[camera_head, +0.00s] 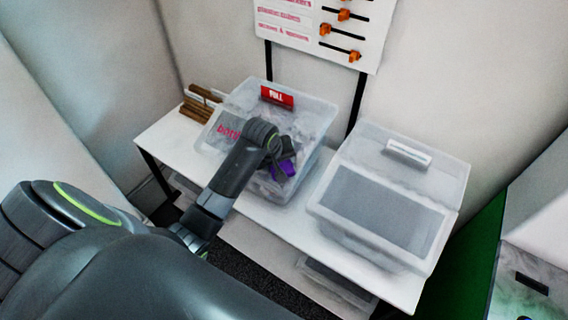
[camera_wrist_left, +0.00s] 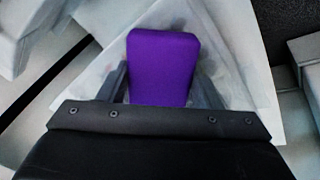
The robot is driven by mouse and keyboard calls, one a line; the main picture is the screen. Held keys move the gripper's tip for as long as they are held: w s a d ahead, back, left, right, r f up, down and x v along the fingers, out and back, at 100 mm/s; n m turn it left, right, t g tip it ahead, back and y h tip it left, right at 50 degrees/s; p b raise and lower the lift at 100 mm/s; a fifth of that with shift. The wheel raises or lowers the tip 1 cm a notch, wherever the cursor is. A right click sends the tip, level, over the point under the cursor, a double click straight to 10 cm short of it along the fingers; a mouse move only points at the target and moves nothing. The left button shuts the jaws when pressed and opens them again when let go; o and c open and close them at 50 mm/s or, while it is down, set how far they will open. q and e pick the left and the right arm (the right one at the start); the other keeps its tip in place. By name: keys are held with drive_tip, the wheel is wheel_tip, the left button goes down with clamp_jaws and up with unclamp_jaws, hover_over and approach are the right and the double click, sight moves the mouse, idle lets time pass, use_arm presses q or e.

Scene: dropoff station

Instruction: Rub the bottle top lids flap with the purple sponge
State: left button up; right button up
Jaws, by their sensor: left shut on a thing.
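The purple sponge (camera_wrist_left: 162,62) is between the fingers of my left gripper (camera_wrist_left: 165,88), which is shut on it in the left wrist view. In the head view the sponge (camera_head: 284,168) shows partly behind my left gripper (camera_head: 278,158), over the front right part of the left bin. That clear plastic bin (camera_head: 318,118) has a red "FULL" label (camera_head: 277,96) at its back and pink lettering (camera_head: 228,131) on its front left, partly covered by my arm. I cannot tell whether the sponge touches the bin's top. My right gripper is not in view.
A second clear bin (camera_head: 377,245) stands to the right on the white table (camera_head: 277,222). Brown sticks (camera_head: 198,106) lie at the table's back left. A board with orange sliders (camera_head: 327,28) stands behind. More clear bins (camera_head: 338,285) sit below the table.

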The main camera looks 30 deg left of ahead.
sight(297, 163)
use_arm(q)
drive_tip(key=shift+a, duration=1.95)
drive_tip(key=shift+w+r, duration=0.3)
drive_tip(key=shift+w, duration=0.4)
drive_tip(key=shift+w+r, duration=0.25)
drive_tip(key=shift+w, duration=0.4)
drive_tip(key=shift+d, duration=2.8)
drive_tip(key=shift+s+d, duration=0.1)
drive_tip(key=shift+d, duration=1.05)
drive_tip(key=shift+a+f, duration=0.1)
drive_tip(key=shift+a, duration=3.85)
